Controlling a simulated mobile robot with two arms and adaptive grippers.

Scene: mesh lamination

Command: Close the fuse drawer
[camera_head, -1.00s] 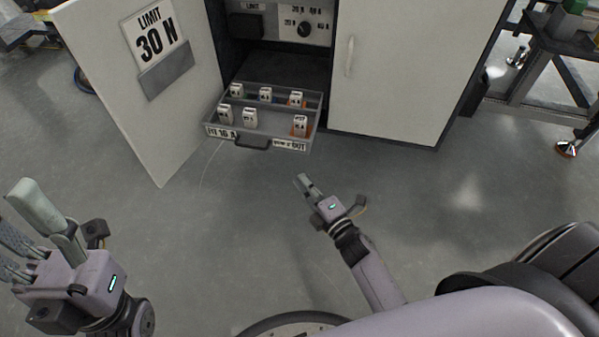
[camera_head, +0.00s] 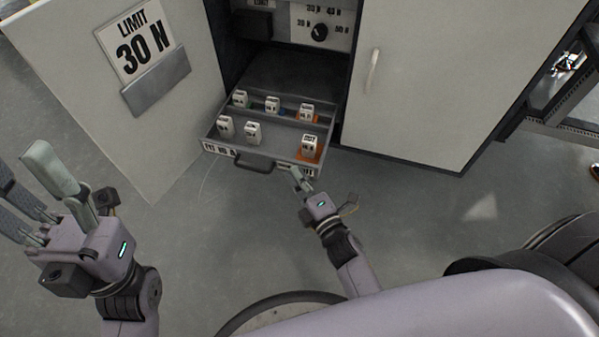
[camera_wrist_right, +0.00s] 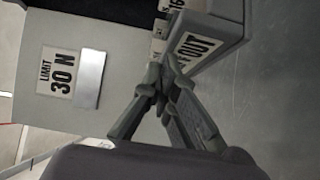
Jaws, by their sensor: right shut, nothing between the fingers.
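The fuse drawer (camera_head: 212,133) is pulled out of the grey cabinet and holds several white fuses, some on orange or blue bases. It has a dark handle (camera_head: 254,163) on its front. My right gripper (camera_head: 291,171) is shut and empty, its tips at the right part of the drawer front, beside the handle. In the right wrist view the shut fingers (camera_wrist_right: 163,75) overlap the edge of the drawer front (camera_wrist_right: 205,50) by the "OUT" label; I cannot tell if they touch. My left gripper (camera_head: 68,187) is at the left, away from the drawer, its fingers spread apart.
An open cabinet door (camera_head: 88,95) with a "LIMIT 30 N" sign stands left of the drawer. A closed door (camera_head: 430,80) with a handle is at the right. A knob panel (camera_head: 320,30) is above the drawer. The floor in front is clear.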

